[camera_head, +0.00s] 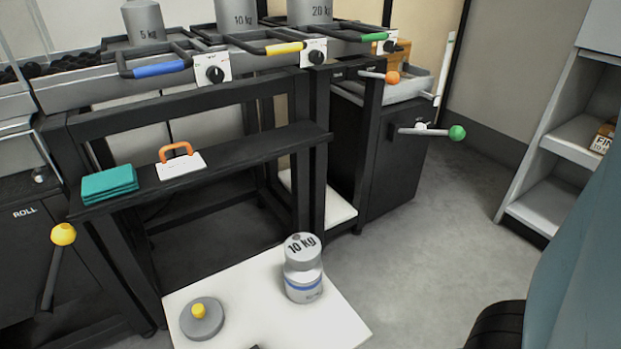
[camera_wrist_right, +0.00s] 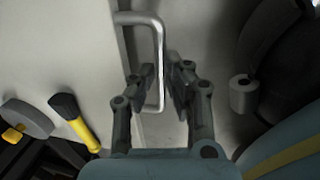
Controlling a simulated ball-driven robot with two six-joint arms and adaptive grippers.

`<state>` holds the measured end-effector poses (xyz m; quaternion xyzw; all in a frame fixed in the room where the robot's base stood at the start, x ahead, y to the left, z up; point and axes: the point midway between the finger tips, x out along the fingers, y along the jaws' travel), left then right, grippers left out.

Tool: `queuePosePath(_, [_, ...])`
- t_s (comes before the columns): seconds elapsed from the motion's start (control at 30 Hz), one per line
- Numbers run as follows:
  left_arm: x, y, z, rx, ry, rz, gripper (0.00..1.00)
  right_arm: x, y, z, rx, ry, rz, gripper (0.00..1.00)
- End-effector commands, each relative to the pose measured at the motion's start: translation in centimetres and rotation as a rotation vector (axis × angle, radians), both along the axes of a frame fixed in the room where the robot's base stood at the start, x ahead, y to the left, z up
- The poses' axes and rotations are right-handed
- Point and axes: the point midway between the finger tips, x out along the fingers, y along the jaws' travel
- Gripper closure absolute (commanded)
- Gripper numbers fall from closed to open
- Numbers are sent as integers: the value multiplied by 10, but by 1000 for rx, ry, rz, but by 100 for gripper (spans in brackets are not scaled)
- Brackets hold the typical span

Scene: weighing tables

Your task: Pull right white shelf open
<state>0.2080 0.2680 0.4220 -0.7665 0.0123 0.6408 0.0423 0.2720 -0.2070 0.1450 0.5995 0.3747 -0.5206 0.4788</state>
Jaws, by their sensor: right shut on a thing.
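A white shelf (camera_head: 250,320) sticks out low in front of the black frame in the head view. A metal bar handle (camera_wrist_right: 156,35) is at the edge of the white shelf (camera_wrist_right: 60,50) in the right wrist view. My right gripper (camera_wrist_right: 160,75) is shut on this handle, with a finger on each side of the bar. The right gripper does not show in the head view, and the left gripper is in neither view. A grey 10 kg weight (camera_head: 303,268) and a grey disc with a yellow knob (camera_head: 203,320) stand on the shelf.
A yellow-handled tool with a black head (camera_wrist_right: 75,120) lies on the shelf. A second white shelf (camera_head: 335,208) sits farther back. A black rack shelf (camera_head: 235,152) above bears teal cloths (camera_head: 108,184). Grey floor (camera_head: 420,260) is open at the right.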

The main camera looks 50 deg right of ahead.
Motion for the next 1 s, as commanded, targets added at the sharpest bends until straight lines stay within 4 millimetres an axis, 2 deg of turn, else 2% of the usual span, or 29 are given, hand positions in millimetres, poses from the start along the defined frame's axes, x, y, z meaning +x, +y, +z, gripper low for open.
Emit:
queuePosePath(0.03, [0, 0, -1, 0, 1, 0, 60, 0, 1, -1, 1, 0, -1, 87])
queuePosePath(0.2, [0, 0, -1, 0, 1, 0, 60, 0, 0, 0, 1, 0, 0, 66])
queuePosePath(0.7, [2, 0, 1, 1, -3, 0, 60, 0, 0, 2, 0, -1, -1, 66])
queuePosePath(0.87, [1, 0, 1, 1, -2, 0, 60, -2, 1, 14, -1, -3, 0, 66])
queuePosePath(1.0, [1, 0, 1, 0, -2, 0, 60, -6, 2, 33, 2, -2, -1, 66])
